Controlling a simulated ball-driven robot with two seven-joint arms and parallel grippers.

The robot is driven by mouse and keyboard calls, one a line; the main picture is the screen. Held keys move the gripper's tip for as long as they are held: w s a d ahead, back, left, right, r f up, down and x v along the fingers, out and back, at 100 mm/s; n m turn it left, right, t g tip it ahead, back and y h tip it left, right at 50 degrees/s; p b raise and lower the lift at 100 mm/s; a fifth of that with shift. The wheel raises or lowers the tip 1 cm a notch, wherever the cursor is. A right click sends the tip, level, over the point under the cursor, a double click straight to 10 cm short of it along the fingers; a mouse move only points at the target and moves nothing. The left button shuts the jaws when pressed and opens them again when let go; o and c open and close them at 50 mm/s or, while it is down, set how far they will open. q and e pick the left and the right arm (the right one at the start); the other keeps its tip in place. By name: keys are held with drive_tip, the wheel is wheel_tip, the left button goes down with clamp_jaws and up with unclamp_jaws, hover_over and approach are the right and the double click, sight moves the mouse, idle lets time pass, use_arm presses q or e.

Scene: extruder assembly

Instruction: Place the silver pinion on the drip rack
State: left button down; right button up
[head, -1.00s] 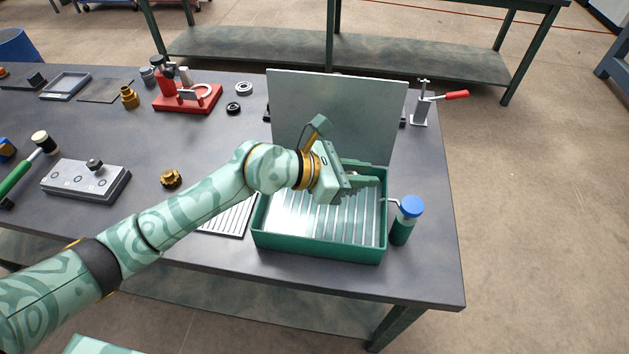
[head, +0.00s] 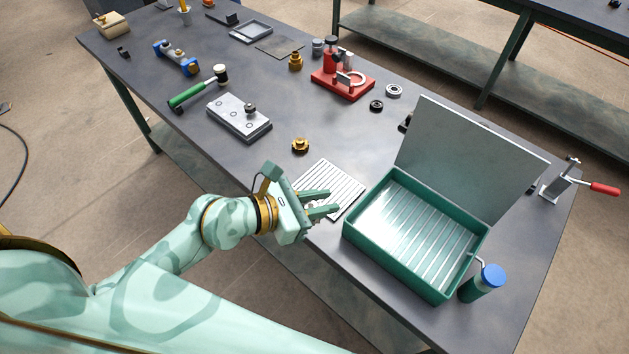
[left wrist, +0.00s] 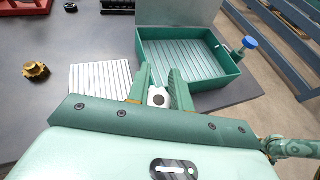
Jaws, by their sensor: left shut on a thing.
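The silver pinion (left wrist: 158,97) sits between the fingers of my left gripper (left wrist: 160,76) in the left wrist view, its round face with a dark bore showing. In the head view my left gripper (head: 327,202) is shut on it, and the fingers hide most of it. The drip rack (head: 336,183) is a pale ribbed plate lying on the bench, left of the green tray. The gripper is at the rack's near edge, with the fingers overlapping it in the head view. In the left wrist view the rack (left wrist: 98,78) lies left of the fingers. My right gripper is out of view.
The green wash tray (head: 366,238) with its raised lid (head: 465,160) stands right of the rack. A blue-capped bottle (head: 484,283) is beside it. A brass gear (head: 300,145) lies behind the rack. The bench's front edge is close under the gripper.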

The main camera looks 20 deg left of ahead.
sight(328, 184)
use_arm(q)
drive_tip(key=w+a+f+b, duration=0.1)
drive_tip(key=w+f+b, duration=0.1)
drive_tip(key=w+f, duration=0.1)
drive_tip(key=w+a+f+b, duration=0.1)
drive_tip(key=w+f+b, duration=0.1)
drive_tip(key=w, duration=0.3)
drive_tip(key=w+f+b, duration=0.2)
drive_tip(key=w+f, duration=0.2)
drive_tip(key=shift+w+a, duration=0.25)
drive_tip(key=shift+a, duration=0.15)
drive_tip(key=shift+w+f+b, duration=0.2)
drive_tip(key=shift+f+b, duration=0.15)
drive_tip(key=shift+b, duration=0.05)
wheel_tip(328, 184, down, 4)
drive_tip(key=shift+w+a+r+b, duration=0.1)
drive_tip(key=shift+w+r+b, duration=0.1)
drive_tip(key=shift+b, duration=0.85)
drive_tip(key=shift+r, duration=0.2)
drive_tip(key=shift+s+f, duration=0.1)
drive_tip(key=shift+f, duration=0.05)
drive_tip(key=c, duration=1.3)
unclamp_jaws()
drive_tip(key=shift+o, duration=0.2)
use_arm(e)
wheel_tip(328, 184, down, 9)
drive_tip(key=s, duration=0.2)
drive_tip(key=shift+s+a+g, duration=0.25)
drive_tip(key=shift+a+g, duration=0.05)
